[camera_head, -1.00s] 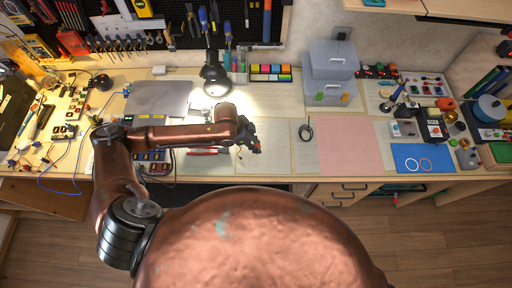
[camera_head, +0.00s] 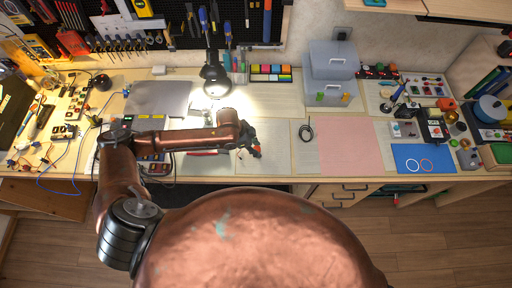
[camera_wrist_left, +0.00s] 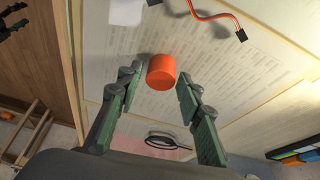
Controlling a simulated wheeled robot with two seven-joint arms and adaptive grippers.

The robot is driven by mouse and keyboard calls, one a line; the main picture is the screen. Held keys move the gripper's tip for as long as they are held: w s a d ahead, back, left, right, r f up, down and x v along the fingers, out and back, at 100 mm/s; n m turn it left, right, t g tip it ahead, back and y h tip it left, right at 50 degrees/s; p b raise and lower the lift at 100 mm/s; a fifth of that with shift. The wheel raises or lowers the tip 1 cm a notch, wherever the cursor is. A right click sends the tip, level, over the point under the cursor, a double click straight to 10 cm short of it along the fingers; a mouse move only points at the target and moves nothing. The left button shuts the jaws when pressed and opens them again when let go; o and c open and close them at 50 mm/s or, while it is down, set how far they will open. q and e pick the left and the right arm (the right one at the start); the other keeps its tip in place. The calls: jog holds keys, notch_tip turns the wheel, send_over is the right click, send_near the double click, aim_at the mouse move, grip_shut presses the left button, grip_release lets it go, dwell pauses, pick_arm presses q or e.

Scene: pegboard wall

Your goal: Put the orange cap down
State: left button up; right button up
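The orange cap (camera_wrist_left: 161,72) is a short cylinder. In the left wrist view it sits between the fingertips of my left gripper (camera_wrist_left: 160,78), with a narrow gap to each finger, so the fingers look open around it. In the head view my left gripper (camera_head: 250,144) is over the middle of the workbench, left of the pink mat. The cap (camera_head: 257,151) shows there only as a small red-orange patch. Whether it touches the bench is hard to tell. A dark jointed shape at the left wrist view's top left corner may be my right gripper; its state is unclear.
The pink mat (camera_head: 347,145) is bare. A blue mat (camera_head: 424,158) with two rings lies farther right. The lamp (camera_head: 215,78) stands behind; a red-black wire (camera_wrist_left: 215,16) lies near the cap.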

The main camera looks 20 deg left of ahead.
pick_arm(q)
jog(key=shift+o, duration=0.8)
jog(key=shift+r, duration=0.2)
jog(key=p+v, duration=0.1)
jog(key=v, duration=1.1)
jog(key=shift+f, duration=0.1)
